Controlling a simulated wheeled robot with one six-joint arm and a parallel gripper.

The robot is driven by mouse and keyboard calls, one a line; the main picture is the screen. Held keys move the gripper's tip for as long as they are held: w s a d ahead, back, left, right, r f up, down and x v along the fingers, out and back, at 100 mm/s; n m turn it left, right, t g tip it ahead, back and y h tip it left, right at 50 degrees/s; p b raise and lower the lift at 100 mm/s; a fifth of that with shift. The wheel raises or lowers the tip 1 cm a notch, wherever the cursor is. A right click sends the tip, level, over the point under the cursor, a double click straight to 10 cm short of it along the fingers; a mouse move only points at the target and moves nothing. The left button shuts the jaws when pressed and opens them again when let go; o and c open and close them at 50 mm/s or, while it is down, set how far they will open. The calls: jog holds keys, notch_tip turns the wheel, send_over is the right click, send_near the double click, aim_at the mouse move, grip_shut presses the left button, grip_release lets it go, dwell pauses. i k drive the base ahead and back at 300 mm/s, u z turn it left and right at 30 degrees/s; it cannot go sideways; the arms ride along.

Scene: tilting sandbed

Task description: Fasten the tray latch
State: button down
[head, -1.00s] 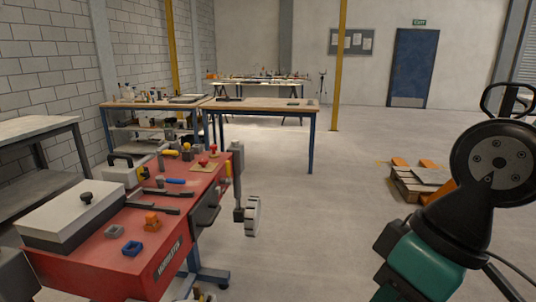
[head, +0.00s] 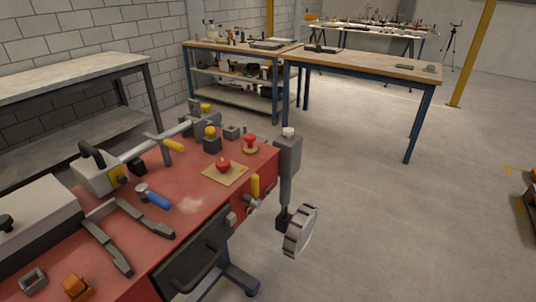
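A red workbench (head: 150,237) fills the lower left of the head view. A dark grey tray-like front with a bar handle (head: 200,265) is on its near right side. Beside its upper corner is a small grey block (head: 231,217), and right of that a small clamp-like fitting with an upright yellow grip (head: 255,187). I cannot tell which of these is the tray latch, or whether it is fastened.
On the bench top are a red knob on a tan plate (head: 223,167), a blue-handled tool (head: 153,197), two dark grey bars (head: 107,248) and an orange block (head: 77,287). A grey post with a wheel (head: 301,231) juts from the right end.

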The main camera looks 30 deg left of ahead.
aim_at(256, 202)
jog(key=u, duration=0.55)
jog(key=i, duration=1.25)
jog(key=u, duration=0.6)
